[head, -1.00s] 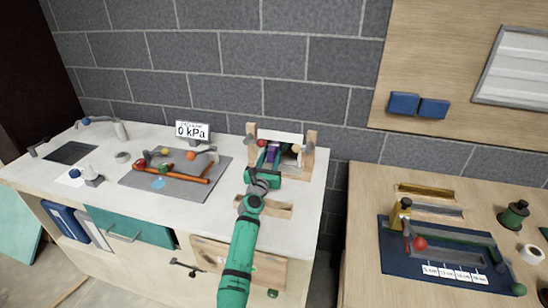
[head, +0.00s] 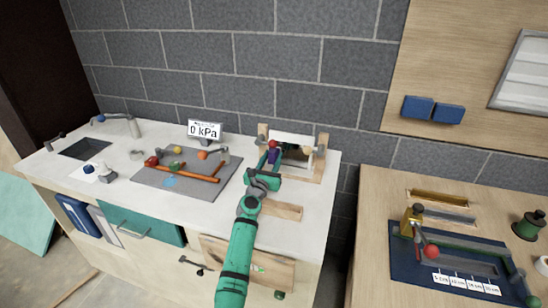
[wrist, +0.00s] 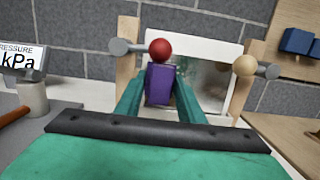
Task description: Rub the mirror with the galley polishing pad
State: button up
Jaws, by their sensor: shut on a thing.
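The galley polishing pad looks like a purple block (wrist: 160,84). My gripper (wrist: 160,96) is shut on it, a finger at each side; the pad also shows in the head view (head: 273,157). The mirror (wrist: 212,85) is a pale-framed reflective panel between two wooden posts, seen in the head view (head: 298,154) at the back right of the white counter. The pad is in front of the mirror's left part and hides some of it. I cannot tell whether they touch.
A red ball (wrist: 159,48) and a tan ball (wrist: 245,65) sit by the left and right wooden posts. A grey mat (head: 185,180) with an orange bar lies left. A pressure sign (head: 205,130) stands behind it.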

jog(key=shift+r+v, duration=0.15)
jog(key=shift+v, duration=1.05)
jog(key=shift+r+v, duration=0.15)
jog(key=shift+v, duration=1)
jog(key=shift+s+d, duration=0.1)
jog(key=shift+s, duration=0.05)
jog(key=shift+s, duration=0.15)
jog(key=shift+v, duration=1.3)
jog(key=shift+r, duration=0.2)
jog(key=shift+g, duration=0.3)
jog(key=shift+f+x, duration=0.1)
jog(key=shift+x, duration=1.7)
jog(key=shift+f+x, duration=0.15)
jog(key=shift+x, duration=1.65)
jog(key=shift+w+d, duration=0.2)
jog(key=shift+w, duration=0.25)
jog(key=shift+w+f, duration=0.1)
jog(key=shift+w, duration=0.45)
